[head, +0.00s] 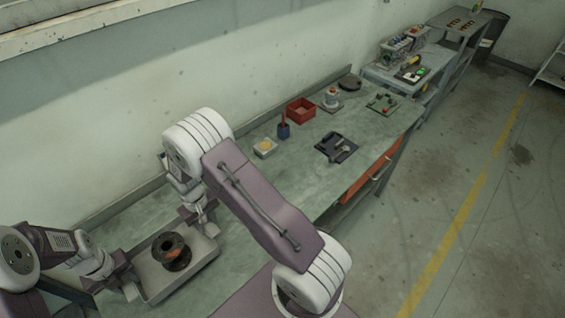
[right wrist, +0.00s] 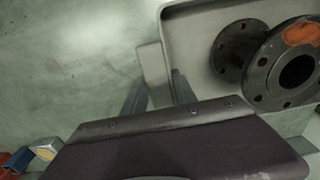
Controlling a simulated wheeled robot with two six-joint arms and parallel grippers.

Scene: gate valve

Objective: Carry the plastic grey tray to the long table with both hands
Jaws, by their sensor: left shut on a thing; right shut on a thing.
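The grey tray (head: 196,265) is at the lower left of the head view, over the near end of the long table (head: 255,195). A dark flanged pipe piece (head: 172,251) with an orange-brown patch stands in it. My left gripper (head: 130,287) is shut on the tray's left side; its fingertips are small here. My right gripper (head: 205,222) is shut on the tray's far right side. In the right wrist view, its fingers (right wrist: 158,92) straddle a grey tab on the tray (right wrist: 193,45). I cannot tell whether the tray touches the tabletop.
More benches stand beyond. The floor (head: 460,220) at right is clear.

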